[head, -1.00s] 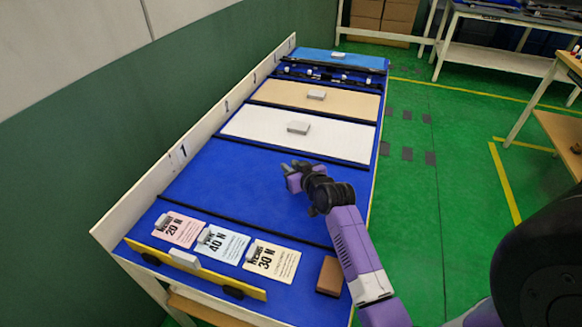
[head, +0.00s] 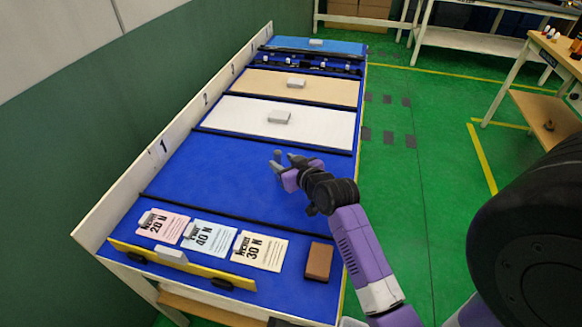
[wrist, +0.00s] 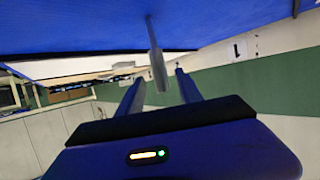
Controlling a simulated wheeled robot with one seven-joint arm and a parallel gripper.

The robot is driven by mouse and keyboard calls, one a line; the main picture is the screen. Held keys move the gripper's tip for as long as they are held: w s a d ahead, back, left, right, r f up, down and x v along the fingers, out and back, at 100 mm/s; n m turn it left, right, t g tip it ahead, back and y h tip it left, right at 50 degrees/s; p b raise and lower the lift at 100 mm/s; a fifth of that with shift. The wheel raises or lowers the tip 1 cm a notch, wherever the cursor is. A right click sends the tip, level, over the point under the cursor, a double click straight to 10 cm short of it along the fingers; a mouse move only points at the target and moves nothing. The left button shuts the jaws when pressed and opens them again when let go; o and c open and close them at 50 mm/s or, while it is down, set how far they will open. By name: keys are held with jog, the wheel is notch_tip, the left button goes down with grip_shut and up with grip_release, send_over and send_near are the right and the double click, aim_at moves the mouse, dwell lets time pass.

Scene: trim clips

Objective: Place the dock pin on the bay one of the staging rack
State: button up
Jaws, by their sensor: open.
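The dock pin (wrist: 157,62) is a slim grey pin with a thicker end. In the wrist view, which is upside down, it stands on the blue surface and shows between my two fingers, with gaps on both sides. In the head view only its small grey knob (head: 277,154) shows, just beyond the fingertips. My gripper (head: 283,162) is open and low over bay one (head: 225,165), the plain blue section of the staging rack (head: 112,206) by the number 1. The fingers also show in the wrist view (wrist: 160,78). They do not visibly touch the pin.
A white panel (head: 235,115) with a grey block (head: 279,117) lies beyond a black divider. A tan panel (head: 260,85) is farther back. Force cards (head: 208,237), a brown block (head: 318,261) and a yellow bar (head: 180,265) are at the near end.

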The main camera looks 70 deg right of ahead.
jog(key=s+a+f+n+t+y, duration=0.1)
jog(key=s+a, duration=0.2)
jog(key=a, duration=0.5)
jog(key=s+a+n+y, duration=0.1)
jog(key=s+a, duration=0.2)
jog(key=a, duration=0.4)
jog(key=s+a+r+n+t+y, duration=0.1)
jog(key=s+a+r+n+y, duration=0.1)
jog(key=s+a, duration=0.5)
jog(key=s+a+r+n+t+y, duration=0.2)
jog(key=s+a, duration=0.6)
jog(key=a, duration=0.6)
notch_tip(320, 180, up, 4)
jog(key=shift+a+f+n+y, duration=0.15)
jog(key=shift+a+n+y, duration=0.15)
jog(key=shift+n+y, duration=0.6)
